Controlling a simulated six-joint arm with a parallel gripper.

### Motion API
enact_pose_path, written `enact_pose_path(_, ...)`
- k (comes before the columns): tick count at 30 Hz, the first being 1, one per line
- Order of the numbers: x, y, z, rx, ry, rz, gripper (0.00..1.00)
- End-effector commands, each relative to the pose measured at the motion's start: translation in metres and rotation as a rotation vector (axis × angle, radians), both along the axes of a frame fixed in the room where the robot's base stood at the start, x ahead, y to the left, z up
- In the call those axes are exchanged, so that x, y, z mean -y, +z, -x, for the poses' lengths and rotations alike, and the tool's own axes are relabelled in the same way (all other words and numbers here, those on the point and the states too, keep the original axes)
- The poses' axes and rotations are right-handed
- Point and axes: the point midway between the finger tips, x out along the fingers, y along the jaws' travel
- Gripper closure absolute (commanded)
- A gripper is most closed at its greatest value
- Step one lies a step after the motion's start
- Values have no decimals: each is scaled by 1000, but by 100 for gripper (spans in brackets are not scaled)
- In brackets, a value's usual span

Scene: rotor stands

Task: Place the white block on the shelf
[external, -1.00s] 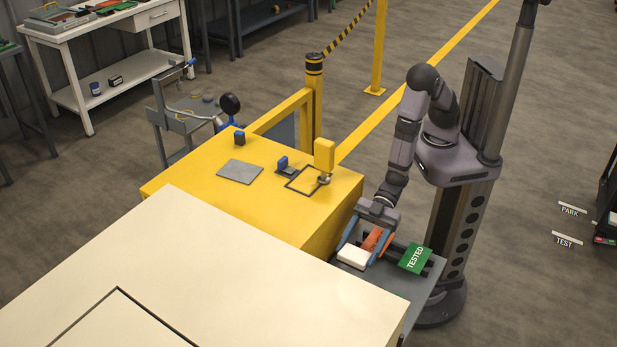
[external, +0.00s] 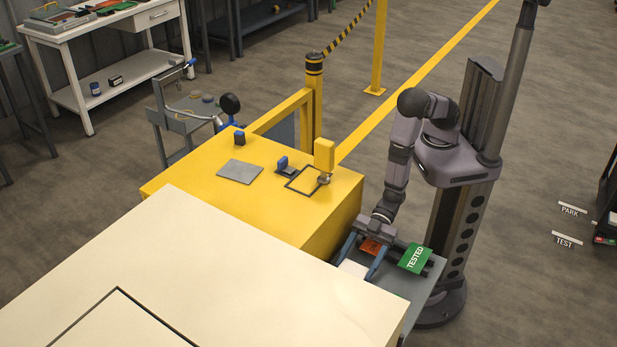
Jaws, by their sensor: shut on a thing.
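The white block (external: 353,268) is between the blue fingers of my gripper (external: 358,262), which is shut on it. The block is low, beside the right edge of the cream surface, and its lower part is hidden by that edge. A grey shelf-like surface (external: 422,287) lies to the right of my gripper, below the cream top. I cannot tell whether the block touches this surface.
The yellow bench (external: 215,208) stands to the left. The large cream top (external: 230,270) fills the foreground.

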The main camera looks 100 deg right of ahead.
Motion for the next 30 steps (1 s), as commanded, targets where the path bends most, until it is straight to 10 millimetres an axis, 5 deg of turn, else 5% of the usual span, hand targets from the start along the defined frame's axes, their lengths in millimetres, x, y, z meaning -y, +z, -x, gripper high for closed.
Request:
enact_pose_path(10,0,-5,0,1,0,-1,61)
enact_pose_path(11,0,-5,0,0,0,0,31)
enact_pose_path(13,0,-3,0,0,0,0,15)
enact_pose_path(30,6,3,5,-1,0,1,15)
